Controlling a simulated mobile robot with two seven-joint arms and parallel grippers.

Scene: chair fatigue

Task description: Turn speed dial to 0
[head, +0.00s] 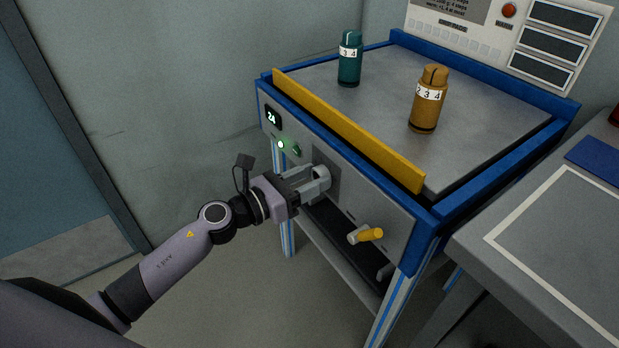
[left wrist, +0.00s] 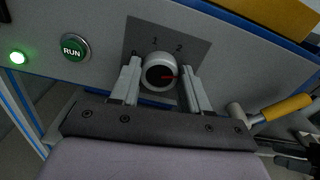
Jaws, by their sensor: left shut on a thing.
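The speed dial (left wrist: 158,72) is a round white knob with a dark face on a grey plate (left wrist: 194,48) on the front panel. The numbers 1 and 2 show above it; a 0 is not clearly readable. Its red mark points right, to the side of the 2. My left gripper (head: 320,178) is shut on the dial, with one finger on each side of it in the left wrist view. In the head view the fingers mostly hide the dial.
A green RUN button (left wrist: 72,48) and a lit green lamp (left wrist: 17,57) sit left of the dial. A yellow-handled lever (head: 368,236) sticks out on the right. Green (head: 350,62) and brown (head: 428,100) bottles stand on the blue-framed table (head: 500,110).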

